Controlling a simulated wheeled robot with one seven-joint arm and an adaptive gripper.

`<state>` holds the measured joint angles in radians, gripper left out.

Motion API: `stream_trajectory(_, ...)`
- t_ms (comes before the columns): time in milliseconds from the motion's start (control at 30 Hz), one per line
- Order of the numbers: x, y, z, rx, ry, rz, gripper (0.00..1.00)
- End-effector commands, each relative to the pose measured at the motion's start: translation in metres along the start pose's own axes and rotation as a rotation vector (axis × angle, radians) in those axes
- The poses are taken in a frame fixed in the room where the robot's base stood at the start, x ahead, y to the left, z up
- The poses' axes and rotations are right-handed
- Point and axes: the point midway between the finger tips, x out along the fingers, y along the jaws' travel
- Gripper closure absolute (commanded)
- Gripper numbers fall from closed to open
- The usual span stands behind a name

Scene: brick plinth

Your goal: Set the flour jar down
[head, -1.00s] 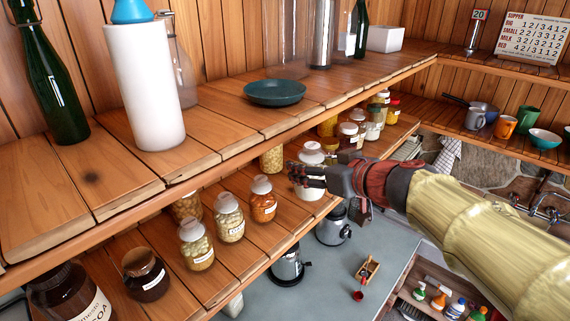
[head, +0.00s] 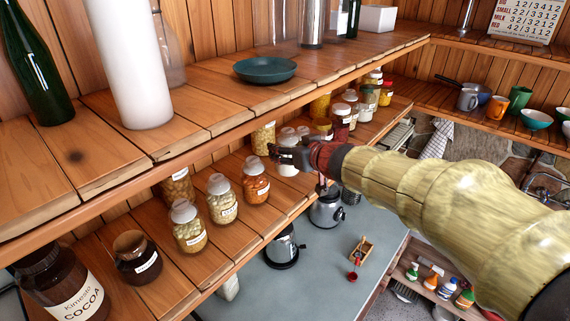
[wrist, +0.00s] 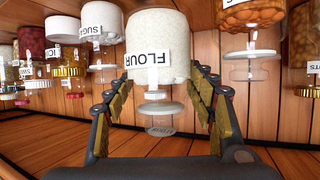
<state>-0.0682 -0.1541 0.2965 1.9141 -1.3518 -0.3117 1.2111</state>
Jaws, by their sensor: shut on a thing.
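The flour jar (wrist: 157,45) is a clear glass jar of white flour with a "FLOUR" label and a pale lid. In the wrist view it appears upside down, between the two fingers of my gripper (wrist: 158,88). In the head view my gripper (head: 286,153) is shut on the flour jar (head: 288,169) from the right, at the lower shelf (head: 210,262). The jar looks upright, its upper part partly hidden by the fingers. I cannot tell whether its base touches the shelf boards.
A jar with orange contents (head: 256,184) stands close on the left, and a yellow-filled jar (head: 263,138) behind. Several jars stand farther right, including a sugar jar (wrist: 98,28). The upper shelf's front edge runs overhead. A grey counter (head: 305,262) lies below.

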Motion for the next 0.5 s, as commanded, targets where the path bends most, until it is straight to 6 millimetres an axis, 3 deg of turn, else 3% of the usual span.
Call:
stream_trajectory(300,0.025,0.002,0.011,0.0,0.006,0.0,0.9)
stream_trajectory(500,0.039,0.003,0.035,0.001,0.006,0.0,0.9)
